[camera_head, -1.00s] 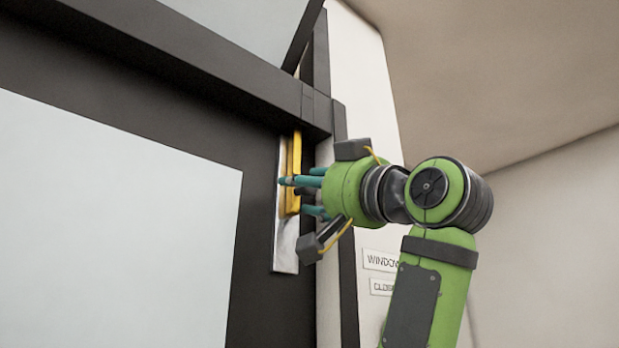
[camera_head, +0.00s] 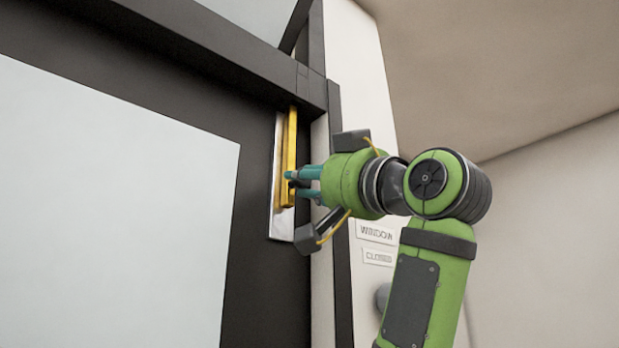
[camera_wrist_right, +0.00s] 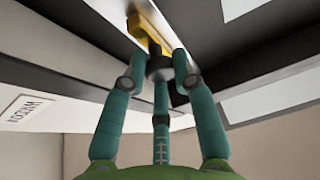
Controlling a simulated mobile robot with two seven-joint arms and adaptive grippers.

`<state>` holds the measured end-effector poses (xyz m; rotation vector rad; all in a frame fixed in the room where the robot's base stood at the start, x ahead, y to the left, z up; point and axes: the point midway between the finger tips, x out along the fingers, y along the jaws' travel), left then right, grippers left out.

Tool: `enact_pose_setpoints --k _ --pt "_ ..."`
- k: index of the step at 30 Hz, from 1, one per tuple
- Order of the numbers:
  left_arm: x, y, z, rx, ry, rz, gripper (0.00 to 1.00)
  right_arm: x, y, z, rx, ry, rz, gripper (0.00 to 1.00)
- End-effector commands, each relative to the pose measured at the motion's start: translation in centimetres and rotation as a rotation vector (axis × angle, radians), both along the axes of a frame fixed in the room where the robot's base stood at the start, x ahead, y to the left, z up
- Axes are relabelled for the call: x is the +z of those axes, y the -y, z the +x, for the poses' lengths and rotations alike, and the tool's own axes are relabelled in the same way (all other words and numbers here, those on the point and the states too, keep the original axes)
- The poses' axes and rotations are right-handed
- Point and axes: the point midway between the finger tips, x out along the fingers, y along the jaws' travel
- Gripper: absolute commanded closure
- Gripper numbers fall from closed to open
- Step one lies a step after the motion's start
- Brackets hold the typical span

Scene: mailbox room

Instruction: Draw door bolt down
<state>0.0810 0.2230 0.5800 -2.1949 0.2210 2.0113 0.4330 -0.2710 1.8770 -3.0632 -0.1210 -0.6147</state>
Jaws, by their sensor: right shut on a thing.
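The door bolt is a yellow bar (camera_head: 289,140) on a shiny metal plate (camera_head: 277,216), upright on the dark door (camera_head: 256,190) near its right edge. The bar's top reaches the dark crossbeam. My right gripper (camera_head: 292,177) is at the lower part of the bolt, its teal fingers shut on the bolt's dark knob. In the right wrist view the fingers (camera_wrist_right: 160,72) close around this dark round knob (camera_wrist_right: 159,66), with the yellow bar (camera_wrist_right: 148,30) behind it. The exact finger contact is partly hidden. My left gripper is not in view.
The dark crossbeam (camera_head: 220,57) runs above the door. To the right stands a pale wall strip with signs reading WINDOW (camera_head: 376,232) and CLOSED (camera_head: 378,257). A large pale panel (camera_head: 110,200) fills the door's left part. Open room lies to the right.

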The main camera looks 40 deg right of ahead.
Motion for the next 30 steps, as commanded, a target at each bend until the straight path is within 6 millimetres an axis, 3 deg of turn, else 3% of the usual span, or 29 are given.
enact_pose_setpoints --k 2,11,12,14,25,30 --pt "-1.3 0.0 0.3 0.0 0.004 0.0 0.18 -1.4 0.0 0.1 -0.001 -0.005 0.0 1.0" --pt "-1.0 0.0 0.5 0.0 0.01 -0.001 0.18 -1.3 0.0 0.3 0.0 -0.012 -0.001 1.0" --pt "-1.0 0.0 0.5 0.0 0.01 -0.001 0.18 -1.3 0.0 0.3 0.0 -0.012 -0.001 0.68" --pt "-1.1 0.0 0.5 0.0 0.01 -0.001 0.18 -1.4 0.0 0.3 0.0 -0.013 -0.001 0.48" --pt "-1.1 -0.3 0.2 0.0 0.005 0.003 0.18 -1.2 0.0 -0.1 -0.001 -0.004 0.0 0.48" --pt "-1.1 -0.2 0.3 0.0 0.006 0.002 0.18 -1.9 0.2 -2.1 -0.002 0.0 0.001 0.48"
